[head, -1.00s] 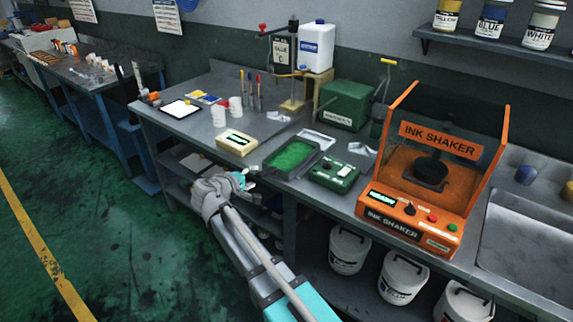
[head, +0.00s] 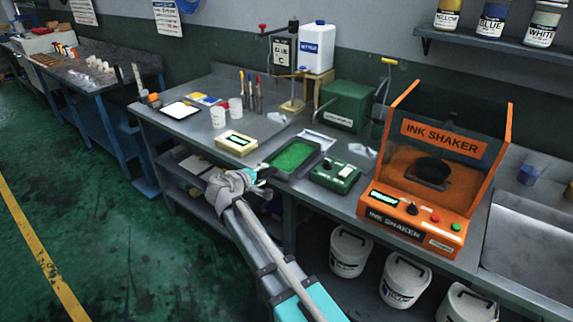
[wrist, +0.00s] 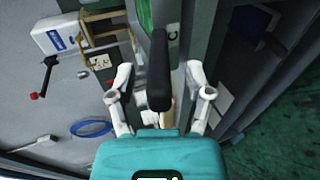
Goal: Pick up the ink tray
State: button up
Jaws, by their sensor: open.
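The ink tray (head: 268,168), a dark shallow tray with green ink in it, lies near the front edge of the workbench in the head view. My gripper (head: 262,173) is at the tray's near left corner; whether it touches is too small to tell. In the wrist view my gripper (wrist: 159,72) has its two fingers spread apart. A black rounded bar (wrist: 158,65) shows between the fingers; what it belongs to is unclear. A strip of green (wrist: 144,14) shows at the top of that view.
A yellow box with a display (head: 236,144) stands left of the tray. A green device with knobs (head: 334,174) stands close on its right. The orange ink shaker (head: 418,215) is further right. White buckets (head: 404,278) stand below the bench. Floor at left is clear.

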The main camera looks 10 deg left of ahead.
jog(key=shift+w+d+f, duration=0.2)
jog(key=shift+w, duration=0.45)
grip_shut()
